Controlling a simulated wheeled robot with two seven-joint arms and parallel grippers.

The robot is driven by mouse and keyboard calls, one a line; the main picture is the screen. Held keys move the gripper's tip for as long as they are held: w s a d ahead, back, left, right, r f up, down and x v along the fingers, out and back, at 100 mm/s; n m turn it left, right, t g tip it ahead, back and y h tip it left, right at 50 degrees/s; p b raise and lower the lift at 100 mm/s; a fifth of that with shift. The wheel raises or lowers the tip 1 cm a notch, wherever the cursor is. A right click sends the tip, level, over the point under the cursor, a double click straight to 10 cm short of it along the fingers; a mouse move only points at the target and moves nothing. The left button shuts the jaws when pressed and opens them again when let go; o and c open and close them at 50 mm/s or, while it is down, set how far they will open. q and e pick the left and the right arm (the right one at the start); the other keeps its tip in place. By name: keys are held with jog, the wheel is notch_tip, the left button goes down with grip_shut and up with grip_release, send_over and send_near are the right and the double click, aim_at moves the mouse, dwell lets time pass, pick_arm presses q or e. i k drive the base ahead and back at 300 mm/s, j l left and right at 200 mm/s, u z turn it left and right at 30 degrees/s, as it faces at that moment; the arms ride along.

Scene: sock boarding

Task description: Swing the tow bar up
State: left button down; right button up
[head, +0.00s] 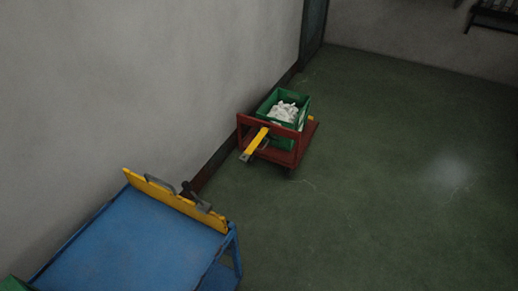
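A yellow tow bar (255,142) is on the near end of a small red cart (281,156) by the wall. It slants down toward the lower left, with a grey loop handle near its lower end. The cart carries a green crate (305,106) with white cloth items (284,111) inside. Neither of my grippers is in the head view.
A blue table or cart (140,245) with a yellow board (172,200) and grey handles on its far edge fills the lower left. A grey wall (150,80) runs along the left. The green floor (400,180) to the right is clear. A dark rack (495,16) is at top right.

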aim_at(253, 147)
jog(key=i+l+u, duration=0.2)
jog(key=i+l, duration=0.3)
jog(key=i+l+u, duration=0.2)
jog(key=i+l, duration=0.25)
jog(key=l, duration=0.2)
